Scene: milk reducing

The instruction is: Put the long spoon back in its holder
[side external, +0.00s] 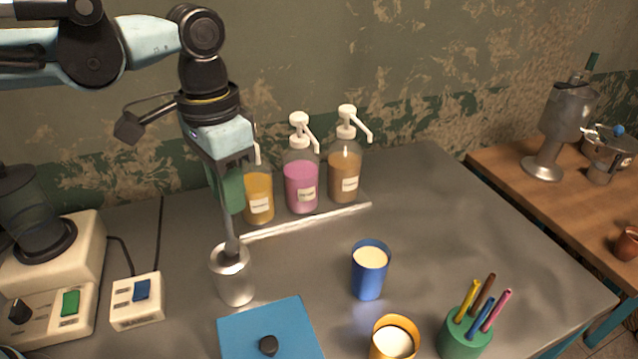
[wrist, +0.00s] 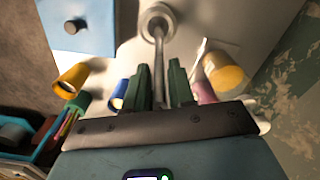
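The long spoon (side external: 229,226) stands nearly upright, its lower end inside the metal cylindrical holder (side external: 234,281). The bowl of the spoon is hidden in the holder. My gripper (side external: 230,198) is above the holder, pointing down, with its green fingers around the upper handle. In the wrist view, the spoon handle (wrist: 161,48) runs between the fingers of my gripper (wrist: 162,78) to the round holder mouth (wrist: 157,18).
A blue box with a black knob (side external: 269,345) is right in front of the holder. Pump bottles (side external: 301,185) stand on a tray behind. A blue cup (side external: 370,272), a yellow cup (side external: 394,340) and a green pen pot (side external: 465,337) are to the right. A switch box (side external: 137,302) is left.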

